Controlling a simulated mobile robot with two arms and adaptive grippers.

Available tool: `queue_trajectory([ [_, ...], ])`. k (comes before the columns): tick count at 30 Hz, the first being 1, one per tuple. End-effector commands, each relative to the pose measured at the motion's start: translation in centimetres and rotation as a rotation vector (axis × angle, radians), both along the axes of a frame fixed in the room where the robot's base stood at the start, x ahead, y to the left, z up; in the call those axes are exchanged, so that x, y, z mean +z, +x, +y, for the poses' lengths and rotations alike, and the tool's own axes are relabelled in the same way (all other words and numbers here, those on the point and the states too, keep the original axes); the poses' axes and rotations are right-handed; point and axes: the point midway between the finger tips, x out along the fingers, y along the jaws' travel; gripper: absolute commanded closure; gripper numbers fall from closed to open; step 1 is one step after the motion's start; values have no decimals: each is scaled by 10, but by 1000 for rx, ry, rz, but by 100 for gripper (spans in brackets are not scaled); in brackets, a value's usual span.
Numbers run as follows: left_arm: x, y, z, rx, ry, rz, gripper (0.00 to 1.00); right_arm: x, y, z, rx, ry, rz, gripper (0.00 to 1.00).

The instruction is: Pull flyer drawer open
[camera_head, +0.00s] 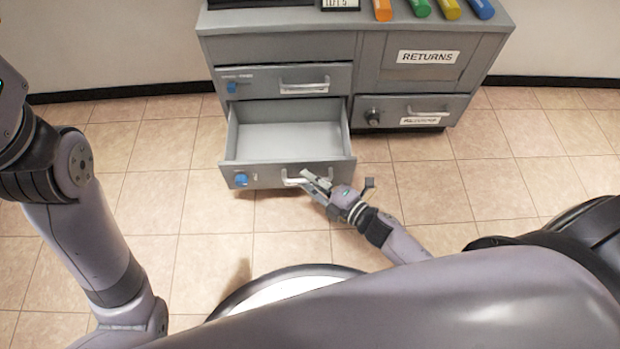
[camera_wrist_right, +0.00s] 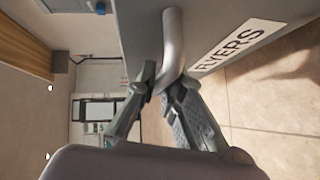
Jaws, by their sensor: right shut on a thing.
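The flyer drawer (camera_head: 290,139) is the lower left drawer of the grey cabinet. It stands pulled out, and its empty inside shows in the head view. Its front bears a blue lock piece (camera_head: 241,180) and a bar handle (camera_head: 291,181). In the right wrist view the label (camera_wrist_right: 238,44) reads "FLYERS" in part, beside the metal handle (camera_wrist_right: 173,45). My right gripper (camera_head: 308,178) is shut on the handle; its fingers (camera_wrist_right: 166,88) also show in the wrist view. My left arm shows at the left of the head view, but its gripper is out of the picture.
The grey cabinet (camera_head: 373,68) has a shut drawer (camera_head: 262,82) above, a "RETURNS" panel (camera_head: 428,57) and a shut lower right drawer (camera_head: 440,115). Several coloured cylinders (camera_head: 420,8) lie on top. The tiled floor (camera_head: 540,150) right of the open drawer is clear.

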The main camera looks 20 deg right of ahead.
Motion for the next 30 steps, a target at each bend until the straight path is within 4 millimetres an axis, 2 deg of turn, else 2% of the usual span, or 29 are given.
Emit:
queue_trajectory([
  [1,0,0,0,0,0,1,52,0,0,0,-2,4,1,100],
  [2,0,0,0,0,0,1,52,0,0,0,-2,4,1,89],
  [11,0,1,0,0,1,3,52,0,0,0,-1,2,1,70],
  [22,0,2,0,2,0,6,52,1,-5,-3,-1,0,1,70],
  [26,0,2,0,1,0,4,52,2,-23,-12,-1,0,5,70],
  [30,0,1,0,1,0,3,52,7,-49,-27,-1,0,5,70],
])
